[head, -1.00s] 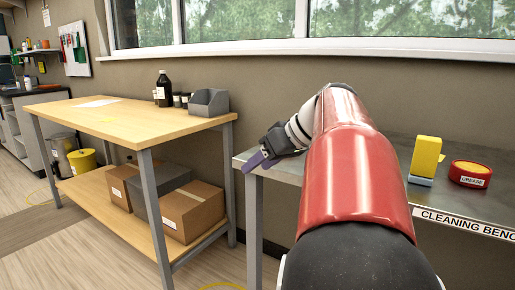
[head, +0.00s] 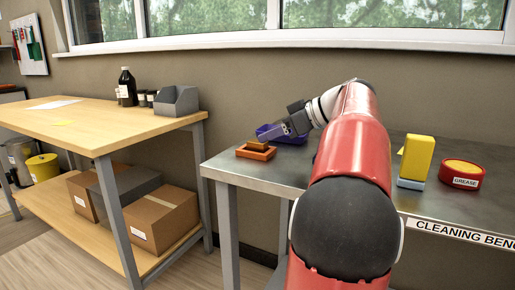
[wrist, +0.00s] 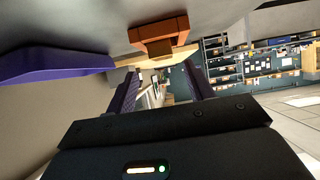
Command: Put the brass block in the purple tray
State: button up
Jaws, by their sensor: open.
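The brass block (head: 257,143) sits in a small orange tray (head: 258,154) near the left end of the metal bench. The purple tray (head: 297,138) lies behind and to the right of it, partly hidden by my gripper. My gripper (head: 268,137) is open and tilted down toward the block, its fingertips close to it. In the wrist view a tan piece that looks like the block (wrist: 158,57) shows ahead of my purple fingers (wrist: 157,92), below the orange tray (wrist: 160,30). The purple tray (wrist: 55,61) is at the left there. I cannot tell whether the fingers touch the block.
A yellow-and-blue block (head: 416,160) and a red grease tin (head: 463,173) stand on the metal bench (head: 232,168), right of my arm. A blue-purple thing shows slightly at my arm's left edge. A wooden table (head: 90,125) stands left, across a gap.

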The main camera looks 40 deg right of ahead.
aim_at(257, 147)
jog(key=x, duration=0.4)
jog(key=shift+s+a+f, duration=0.15)
jog(key=shift+s+f, duration=0.05)
jog(key=shift+f, duration=0.05)
grip_shut()
